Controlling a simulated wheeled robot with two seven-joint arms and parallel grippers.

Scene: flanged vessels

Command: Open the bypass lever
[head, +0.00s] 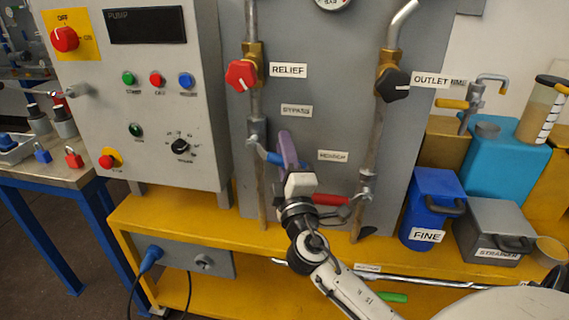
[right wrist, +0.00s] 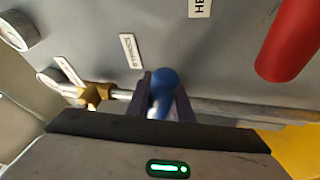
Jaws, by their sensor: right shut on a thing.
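The bypass lever (head: 270,157) has a blue handle on a valve on the left vertical pipe, below the BYPASS label (head: 296,111). The handle points right and slightly down, across the pipe. My right gripper (head: 288,152) is at the handle, its purple fingers hiding the outer end. In the right wrist view the blue lever (right wrist: 165,88) sits between the fingers, and the right gripper (right wrist: 162,100) is shut on it. My left gripper is in neither view.
A red lever (head: 331,199) is just right of my gripper, low on the right pipe. The red relief knob (head: 241,74) and black outlet knob (head: 392,84) are above. A control box (head: 160,110) stands left; a blue FINE bin (head: 430,208) stands right on the yellow bench.

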